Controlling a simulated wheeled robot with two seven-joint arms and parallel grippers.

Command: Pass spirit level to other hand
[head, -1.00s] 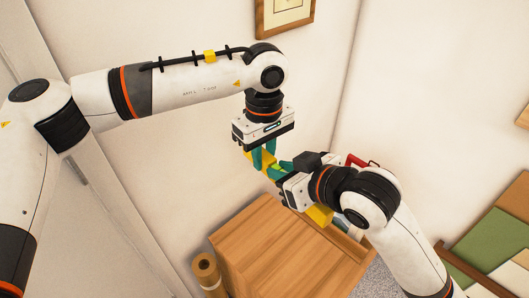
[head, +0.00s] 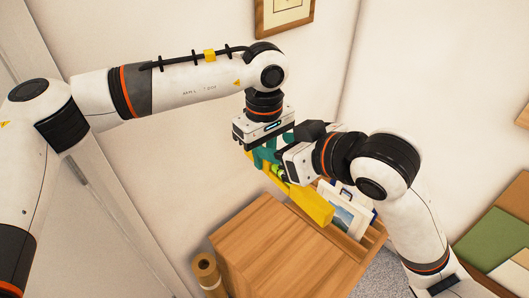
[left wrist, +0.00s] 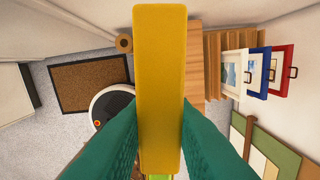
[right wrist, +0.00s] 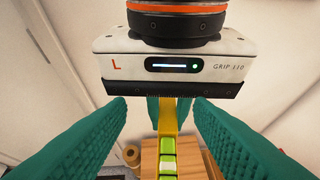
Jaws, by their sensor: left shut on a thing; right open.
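The spirit level is a long yellow bar (head: 315,203) with green vials, slanting down to the right in the head view. My left gripper (head: 264,158) points down and is shut on it; in the left wrist view the bar (left wrist: 160,60) runs between its teal fingers. My right gripper (right wrist: 160,105) is open, its fingers on either side of the left fingers and the level (right wrist: 168,116). In the right wrist view green vials show between them. Whether the right fingers touch the level is unclear; in the head view they are partly hidden by the hands.
A wooden cabinet (head: 265,250) stands below, with framed prints (head: 345,215) upright in a rack at its right. A cardboard roll (head: 207,272) stands at its left. A framed picture (head: 284,15) hangs on the wall. Green and cream panels (head: 495,240) lie at the right.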

